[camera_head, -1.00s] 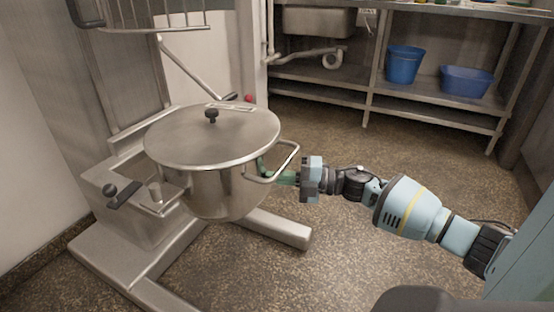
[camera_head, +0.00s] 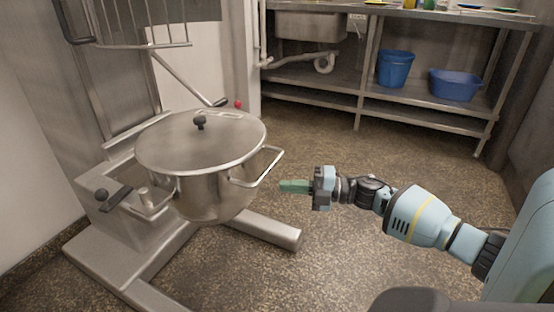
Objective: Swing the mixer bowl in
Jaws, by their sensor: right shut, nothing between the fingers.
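The mixer bowl (camera_head: 207,197) is a steel pot with a flat lid (camera_head: 195,140) and a black knob. It sits in front of the mixer column (camera_head: 122,80), above the mixer's base legs (camera_head: 262,231). A bent metal handle (camera_head: 262,174) sticks out from its right side. My right gripper (camera_head: 284,186), with green fingers, is shut and empty, just right of the handle and apart from it. My left gripper is not in view.
A wire guard (camera_head: 140,25) hangs above and behind the bowl. A black-knobbed lever (camera_head: 116,197) is at the bowl's left. A steel shelf (camera_head: 420,119) with blue buckets (camera_head: 394,70) stands at the back. The speckled floor to the right is clear.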

